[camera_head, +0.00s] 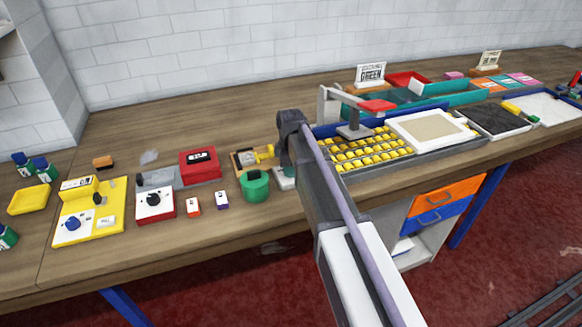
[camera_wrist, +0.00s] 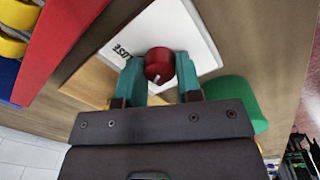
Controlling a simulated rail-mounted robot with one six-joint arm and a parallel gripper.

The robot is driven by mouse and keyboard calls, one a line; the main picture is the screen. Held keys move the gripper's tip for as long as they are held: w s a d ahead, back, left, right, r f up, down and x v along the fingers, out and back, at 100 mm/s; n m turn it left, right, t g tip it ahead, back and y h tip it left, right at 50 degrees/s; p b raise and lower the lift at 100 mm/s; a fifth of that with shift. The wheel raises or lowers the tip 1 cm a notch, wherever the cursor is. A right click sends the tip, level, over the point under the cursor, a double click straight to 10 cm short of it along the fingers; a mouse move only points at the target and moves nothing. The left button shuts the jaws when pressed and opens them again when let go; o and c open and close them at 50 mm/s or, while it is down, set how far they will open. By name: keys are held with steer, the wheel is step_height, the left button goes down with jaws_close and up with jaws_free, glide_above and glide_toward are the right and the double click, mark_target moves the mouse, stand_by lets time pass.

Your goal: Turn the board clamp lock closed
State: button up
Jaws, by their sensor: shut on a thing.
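A round red knob (camera_wrist: 158,64) with a short white pointer mark stands on a white plate (camera_wrist: 196,27) in the wrist view. Dark lettering on the plate is partly cut off; I can read only "USE". My gripper (camera_wrist: 160,72) has its two teal fingers on either side of the knob and is shut on it. The pointer mark is toward the gripper's palm. In the head view, the white plate (camera_head: 284,180) shows a little beside my arm; the knob and fingertips are hidden behind my wrist. I cannot tell from its label whether this is the board clamp lock.
A green round container (camera_head: 255,187) stands close by; its green side (camera_wrist: 236,97) is just right of my gripper in the wrist view. The yellow-filled tray (camera_head: 335,176) is to the right.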

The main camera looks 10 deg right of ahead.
steer(key=m, duration=1.1)
steer(key=shift+m+g, duration=0.3)
steer(key=shift+m, duration=1.5)
steer(key=o, duration=0.9)
steer(key=shift+o, duration=0.2)
